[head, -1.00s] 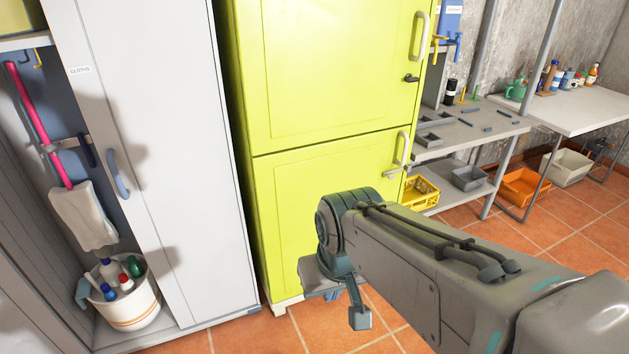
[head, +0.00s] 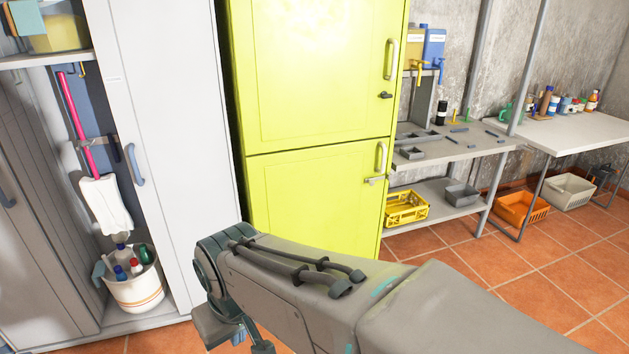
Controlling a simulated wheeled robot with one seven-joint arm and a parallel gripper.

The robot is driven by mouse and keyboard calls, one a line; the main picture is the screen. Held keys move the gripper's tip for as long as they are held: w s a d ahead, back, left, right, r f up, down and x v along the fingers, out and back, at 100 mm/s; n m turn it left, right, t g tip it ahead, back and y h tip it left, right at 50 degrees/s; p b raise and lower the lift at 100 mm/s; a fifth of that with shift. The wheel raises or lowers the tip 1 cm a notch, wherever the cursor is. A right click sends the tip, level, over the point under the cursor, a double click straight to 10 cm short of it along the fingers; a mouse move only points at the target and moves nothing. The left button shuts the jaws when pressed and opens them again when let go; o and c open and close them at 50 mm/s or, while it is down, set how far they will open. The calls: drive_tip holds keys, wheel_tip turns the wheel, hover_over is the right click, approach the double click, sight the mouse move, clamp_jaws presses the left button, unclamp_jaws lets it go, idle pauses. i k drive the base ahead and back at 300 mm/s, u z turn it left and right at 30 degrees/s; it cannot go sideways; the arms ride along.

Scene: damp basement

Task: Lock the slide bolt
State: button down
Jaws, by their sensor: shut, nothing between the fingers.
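A tall lime-green cabinet (head: 315,75) stands in the middle of the head view, with an upper and a lower door, both shut. A small metal fitting that looks like the slide bolt (head: 376,180) sits at the right edge of the lower door, just under its handle (head: 381,158). It is too small to tell how far its bar is slid. A dark knob or latch (head: 385,95) sits on the upper door under its handle (head: 391,60). My arm crosses the bottom of the view in front of the cabinet; my gripper is not in view.
A white cabinet (head: 165,120) stands left, beside an open compartment with a pink-handled mop (head: 85,130) and a bucket (head: 135,290). Right are a grey workbench (head: 455,150), a yellow crate (head: 406,207), an orange basket (head: 520,208) and a white table (head: 565,130). Tiled floor is clear at right.

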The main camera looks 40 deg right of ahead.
sight(371, 180)
drive_tip(key=z, duration=0.05)
drive_tip(key=i, duration=0.85)
drive_tip(key=z, duration=0.7)
drive_tip(key=i, duration=0.95)
drive_tip(key=z, duration=1.4)
drive_tip(key=i, duration=0.35)
drive_tip(key=z, duration=0.3)
